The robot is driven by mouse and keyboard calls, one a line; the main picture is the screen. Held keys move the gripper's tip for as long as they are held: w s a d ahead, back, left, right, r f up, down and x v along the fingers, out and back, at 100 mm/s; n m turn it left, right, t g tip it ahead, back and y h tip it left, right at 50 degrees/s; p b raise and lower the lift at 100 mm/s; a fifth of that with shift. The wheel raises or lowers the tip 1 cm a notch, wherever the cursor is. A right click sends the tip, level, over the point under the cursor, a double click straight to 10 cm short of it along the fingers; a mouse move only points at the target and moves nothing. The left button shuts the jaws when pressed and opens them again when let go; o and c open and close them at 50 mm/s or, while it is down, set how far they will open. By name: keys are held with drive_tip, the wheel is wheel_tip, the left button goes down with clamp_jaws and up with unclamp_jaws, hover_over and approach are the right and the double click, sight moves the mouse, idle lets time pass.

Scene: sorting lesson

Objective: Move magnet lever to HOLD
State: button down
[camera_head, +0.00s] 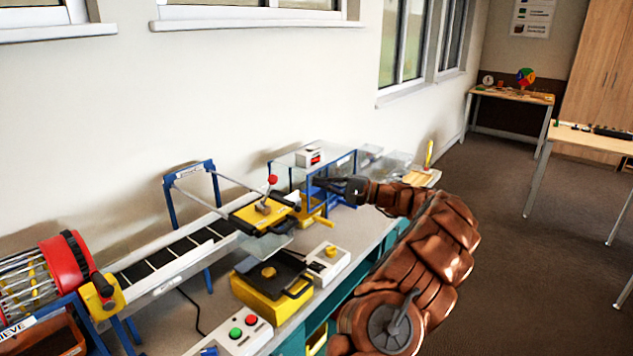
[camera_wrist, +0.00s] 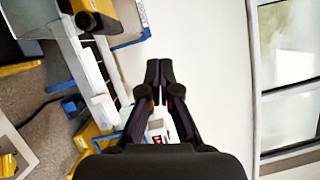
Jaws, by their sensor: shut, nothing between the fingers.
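A lever with a red ball knob (camera_head: 272,180) stands up from a yellow unit (camera_head: 245,216) over the end of the conveyor. It looks like the magnet lever, but I can read no HOLD mark. My gripper (camera_head: 318,184) is to the right of the lever, apart from it, with its fingers pointing left in front of the blue frame. In the wrist view the fingers of my gripper (camera_wrist: 159,70) are together with nothing between them, seen against the white wall. I cannot make out the lever in the wrist view.
The conveyor (camera_head: 180,245) runs down left to a red drum (camera_head: 65,262). A blue frame (camera_head: 350,160) with clear panels stands behind my gripper. A yellow box with a black top (camera_head: 270,280) and a button box (camera_head: 240,335) sit in front. Open floor lies right.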

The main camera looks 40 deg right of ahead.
sight(268, 191)
drive_tip(key=shift+w+a+r+p, duration=0.4)
drive_tip(key=shift+w+a, duration=0.45)
drive_tip(key=shift+a, duration=0.5)
drive_tip(key=shift+w+a+r+p, duration=0.15)
drive_tip(key=shift+w+a+p, duration=0.55)
drive_tip(key=shift+a, duration=0.65)
drive_tip(key=shift+w+a+r+p, duration=0.3)
drive_tip(key=shift+w+a, duration=0.65)
drive_tip(key=shift+a, duration=0.4)
